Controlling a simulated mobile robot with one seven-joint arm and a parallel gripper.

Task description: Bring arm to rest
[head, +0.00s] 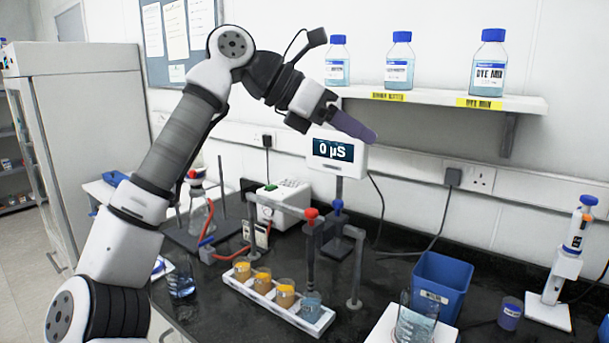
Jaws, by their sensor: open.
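My arm rises from the lower left, bends at the top, and reaches right over the bench. My gripper (365,132), with dark purplish fingers, hangs in the air below the wall shelf and in front of the display reading 0 µS (338,152). It is open, with nothing seen in it. The fingers are viewed nearly side-on, so the gap between them is hard to see.
The dark bench (385,295) holds a white rack (262,301) with several small vessels, valved column pipework (312,245), a blue bin (440,287), a beaker (415,320) and a pipette stand (549,310). The wall shelf (535,104) bears three blue-capped bottles.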

